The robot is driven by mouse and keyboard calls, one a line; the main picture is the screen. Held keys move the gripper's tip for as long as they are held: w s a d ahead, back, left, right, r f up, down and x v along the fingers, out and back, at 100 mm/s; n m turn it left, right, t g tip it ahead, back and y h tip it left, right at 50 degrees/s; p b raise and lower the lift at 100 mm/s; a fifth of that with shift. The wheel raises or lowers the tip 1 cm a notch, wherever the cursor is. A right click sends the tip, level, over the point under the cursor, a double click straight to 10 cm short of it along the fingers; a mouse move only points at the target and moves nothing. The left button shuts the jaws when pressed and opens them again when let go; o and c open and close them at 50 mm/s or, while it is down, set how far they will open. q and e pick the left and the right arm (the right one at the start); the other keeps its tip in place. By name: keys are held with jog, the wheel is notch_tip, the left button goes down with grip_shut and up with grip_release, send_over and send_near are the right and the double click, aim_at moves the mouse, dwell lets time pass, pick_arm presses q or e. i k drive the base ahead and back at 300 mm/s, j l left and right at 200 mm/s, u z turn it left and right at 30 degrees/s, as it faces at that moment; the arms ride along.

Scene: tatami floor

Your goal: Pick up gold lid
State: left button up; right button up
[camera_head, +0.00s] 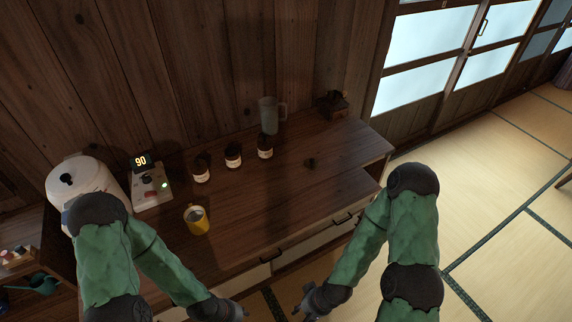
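I cannot clearly make out a gold lid. Three small dark jars with pale labels stand in a slanted row on the wooden cabinet: a left jar (201,172), a middle jar (233,158) and a right jar (265,150). Their tops are too dark and small to tell the lid colour. My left gripper (240,311) and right gripper (300,306) hang low in front of the cabinet, apart from all these things. Both seem empty; their finger openings are too small to judge.
A white kettle-like appliance (84,178) and a device with a lit "90" display (151,188) stand at the left. A grey pitcher (268,112) and a dark wooden object (333,104) stand at the back. The cabinet top's (290,195) front right is mostly clear.

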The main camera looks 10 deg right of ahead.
aim_at(311, 163)
jog(key=l+u, duration=0.3)
jog(key=u, duration=0.2)
jog(key=l+u, duration=0.35)
jog(key=u, duration=0.15)
jog(key=l+u, duration=0.3)
jog(key=u, duration=0.2)
jog(key=k+l+u, duration=0.15)
jog(key=u, duration=0.3)
jog(key=l, duration=0.1)
